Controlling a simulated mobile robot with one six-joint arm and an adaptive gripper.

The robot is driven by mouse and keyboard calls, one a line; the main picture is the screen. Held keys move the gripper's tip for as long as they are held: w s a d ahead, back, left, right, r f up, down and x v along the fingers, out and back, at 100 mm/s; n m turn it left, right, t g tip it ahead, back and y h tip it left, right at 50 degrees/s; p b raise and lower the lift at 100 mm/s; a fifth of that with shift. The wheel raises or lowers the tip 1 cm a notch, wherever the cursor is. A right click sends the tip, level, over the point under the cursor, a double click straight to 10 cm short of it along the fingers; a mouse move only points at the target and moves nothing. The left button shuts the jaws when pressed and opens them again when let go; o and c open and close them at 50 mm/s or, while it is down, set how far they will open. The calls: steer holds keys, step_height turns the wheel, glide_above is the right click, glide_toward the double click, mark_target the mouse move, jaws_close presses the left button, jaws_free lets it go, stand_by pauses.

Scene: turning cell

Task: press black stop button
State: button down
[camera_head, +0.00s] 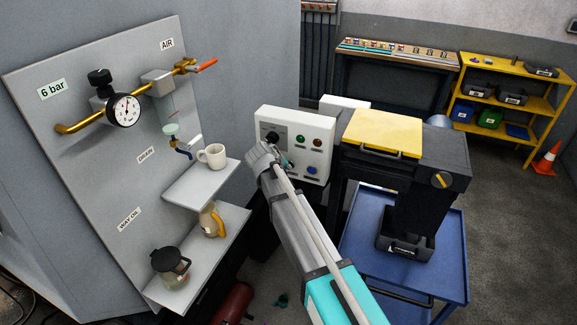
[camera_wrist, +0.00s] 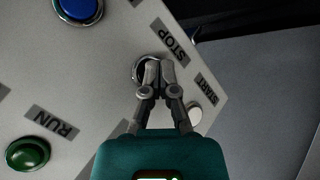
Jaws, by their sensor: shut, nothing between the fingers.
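The black stop button (camera_wrist: 139,72) sits in a metal ring beside the STOP label in the wrist view, partly hidden behind my fingers. My gripper (camera_wrist: 160,66) is shut and empty, its fingertips in front of the button, overlapping its right side in the picture. I cannot tell whether they touch it. The pale control box (camera_head: 310,122) carries the buttons in the head view; my arm reaches its left part there, and the fingertips are hard to make out.
A white button (camera_wrist: 194,113) by the START label lies close to my fingers. A blue button (camera_wrist: 78,8) and a green one (camera_wrist: 28,153) are further off. In the head view, a shelf with a white mug (camera_head: 212,155) stands left of my arm, a blue cart (camera_head: 452,250) right.

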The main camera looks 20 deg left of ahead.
steer(key=shift+s, duration=0.1)
steer(key=shift+s+a, duration=0.1)
steer(key=shift+s, duration=0.6)
steer(key=shift+s+a, duration=0.15)
steer(key=shift+s, duration=2.35)
steer(key=d+f+m+g, duration=0.2)
steer(key=d+m+g, duration=0.1)
steer(key=d, duration=1.2)
steer(key=s+d+f+m+g, duration=0.1)
steer(key=s+d+m+g, duration=0.1)
steer(key=s+d, duration=0.3)
steer(key=s+d+f+m+g+y, duration=0.1)
steer(key=s+d, duration=0.4)
steer(key=d, duration=0.9)
steer(key=s+d+f+m+g+y, duration=0.1)
steer(key=s+d+m+g, duration=0.1)
steer(key=d, duration=0.7)
steer(key=s+m, duration=0.1)
steer(key=s, duration=0.1)
steer(key=shift+s+d+f+g, duration=0.25)
steer(key=shift+s+f+g, duration=0.05)
steer(key=shift+s, duration=0.1)
